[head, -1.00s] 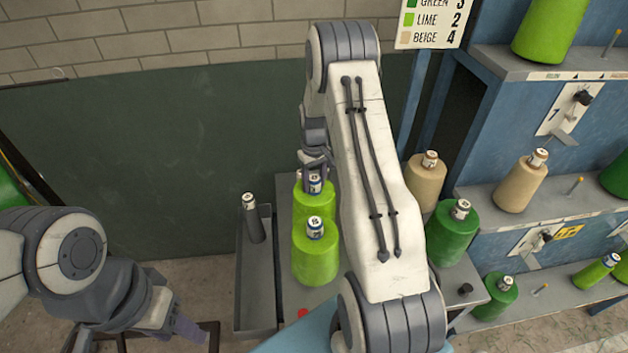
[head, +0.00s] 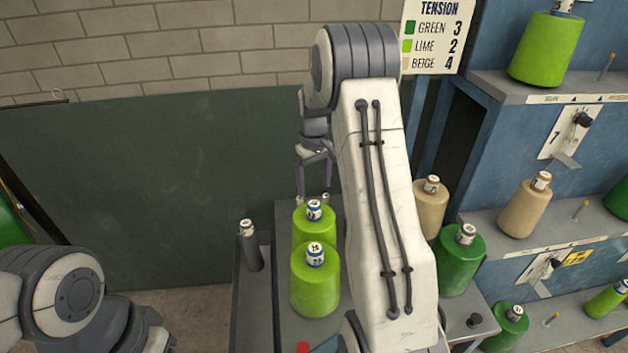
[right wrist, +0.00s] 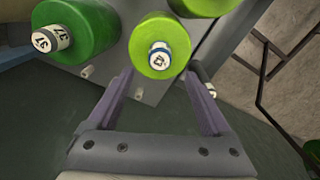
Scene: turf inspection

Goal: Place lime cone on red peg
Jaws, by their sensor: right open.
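Two lime cones stand upright on a grey surface, a nearer one (head: 315,283) and a farther one (head: 313,228), each with a labelled tube top. My right gripper (head: 313,194) is open and empty, its purple fingers pointing down above and behind the farther cone. In the right wrist view, the open right gripper (right wrist: 157,74) has a lime cone (right wrist: 160,58) ahead of and between its fingers, not gripped. More lime cones sit on the rack: one on the top shelf (head: 546,50) and one lying tilted (head: 606,300) lower down. The left gripper is out of view.
The blue rack (head: 520,130) at right has shelves with short pegs, such as one bare peg (head: 550,319). Beige (head: 430,208) and green (head: 461,262) cones stand right of my arm. A grey tube (head: 249,247) stands left in a tray. A red spot (head: 303,347) shows at the bottom.

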